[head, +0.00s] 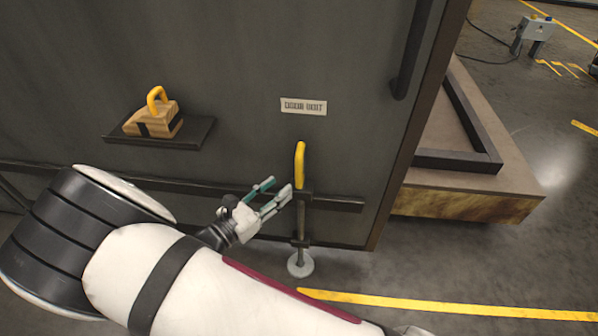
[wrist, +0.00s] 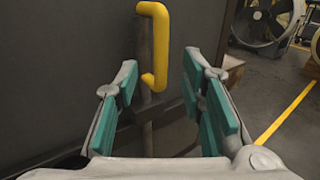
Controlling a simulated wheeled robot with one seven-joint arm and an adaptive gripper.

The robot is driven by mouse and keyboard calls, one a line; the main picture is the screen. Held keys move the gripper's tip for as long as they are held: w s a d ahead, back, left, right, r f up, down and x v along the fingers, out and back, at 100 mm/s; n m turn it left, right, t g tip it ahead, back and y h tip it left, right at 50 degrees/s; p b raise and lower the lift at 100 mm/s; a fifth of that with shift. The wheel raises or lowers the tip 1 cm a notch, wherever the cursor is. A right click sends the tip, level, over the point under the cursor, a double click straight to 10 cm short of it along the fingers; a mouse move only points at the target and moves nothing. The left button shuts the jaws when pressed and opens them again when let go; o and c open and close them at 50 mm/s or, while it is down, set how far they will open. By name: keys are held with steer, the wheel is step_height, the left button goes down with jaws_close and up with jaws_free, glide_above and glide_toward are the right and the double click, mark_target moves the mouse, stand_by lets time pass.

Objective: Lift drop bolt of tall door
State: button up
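The tall dark door (head: 235,75) fills the left and middle of the head view. Its drop bolt is a vertical rod (head: 301,222) with a yellow handle (head: 300,165) on top, standing over a round floor plate (head: 300,264). My gripper (head: 277,188) is open just left of the bolt, a little below the handle's middle. In the wrist view, the yellow handle (wrist: 157,50) and the rod stand ahead, between the two teal-padded fingers in the picture. The fingers do not appear to touch them. I cannot tell the exact gap.
A small shelf (head: 200,138) on the door holds a wooden block with a yellow handle (head: 155,115). A label (head: 303,106) is above the bolt. A dark pull bar (head: 411,50) runs along the door's right side. A low platform (head: 480,195) stands to the right.

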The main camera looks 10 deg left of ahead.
mark_target(299, 171)
steer(key=b+x, duration=0.1)
steer(key=x, duration=0.8)
steer(key=shift+c, duration=0.2)
jaws_close()
